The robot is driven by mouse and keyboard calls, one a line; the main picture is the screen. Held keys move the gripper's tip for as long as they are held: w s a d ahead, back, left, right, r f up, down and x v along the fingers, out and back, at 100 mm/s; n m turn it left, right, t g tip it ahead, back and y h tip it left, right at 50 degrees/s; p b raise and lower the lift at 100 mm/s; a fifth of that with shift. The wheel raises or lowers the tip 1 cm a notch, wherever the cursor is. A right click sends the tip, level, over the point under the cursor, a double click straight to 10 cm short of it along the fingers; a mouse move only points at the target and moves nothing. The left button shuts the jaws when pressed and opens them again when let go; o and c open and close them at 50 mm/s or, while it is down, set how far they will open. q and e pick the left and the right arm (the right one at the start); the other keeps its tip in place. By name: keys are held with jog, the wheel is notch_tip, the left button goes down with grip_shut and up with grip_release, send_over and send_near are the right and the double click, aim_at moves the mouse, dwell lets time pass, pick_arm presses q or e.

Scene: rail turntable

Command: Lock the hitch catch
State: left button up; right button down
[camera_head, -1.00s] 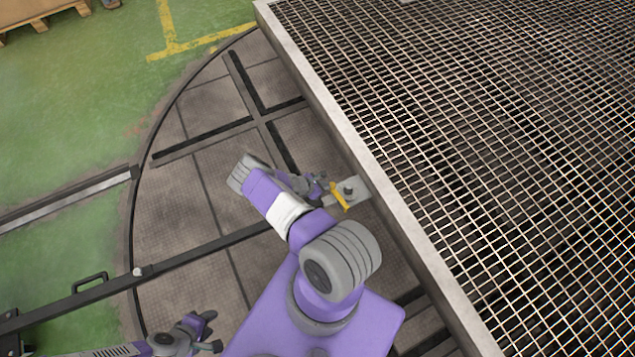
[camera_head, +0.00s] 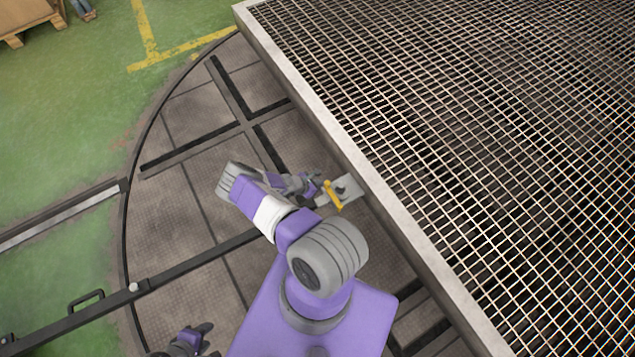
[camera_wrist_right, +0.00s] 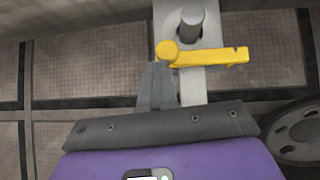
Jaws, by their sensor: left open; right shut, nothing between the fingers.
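The yellow hitch catch (camera_head: 333,195) lies across a grey hitch plate (camera_head: 354,194) at the edge of the grated platform. In the right wrist view the catch (camera_wrist_right: 215,57) is a bar with a round knob at its left end. It crosses the plate just in front of a grey upright pin (camera_wrist_right: 191,22). My right gripper (camera_head: 318,187) is beside the catch. Its closed, empty fingers (camera_wrist_right: 158,72) point at the knob end; I cannot tell whether they touch it. My left gripper (camera_head: 196,338) is open and empty at the bottom, partly cut off.
The grated platform (camera_head: 325,118) with its pale metal rim fills the right side. The round turntable floor (camera_head: 195,190) with dark rails lies left of it. A rail with a black handle (camera_head: 87,300) runs in from the left. A wooden pallet (camera_head: 28,18) is at the top left.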

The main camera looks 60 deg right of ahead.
jog(key=w+a+r+p, duration=0.3)
jog(key=w+a+r, duration=0.4)
jog(key=shift+w+a+r, duration=0.2)
jog(key=shift+a+r, duration=0.2)
jog(key=s+a+r+m+y+p, duration=0.25)
jog(key=a+m+y, duration=0.45)
jog(key=a, duration=1.2)
jog(key=a+r+m+t+y, duration=0.4)
jog(key=a+r+m, duration=0.3)
jog(key=a+r, duration=0.9)
jog(key=shift+w+a+m+t+y, duration=0.3)
jog(key=shift+a+t+y, duration=0.1)
jog(key=shift+a, duration=0.2)
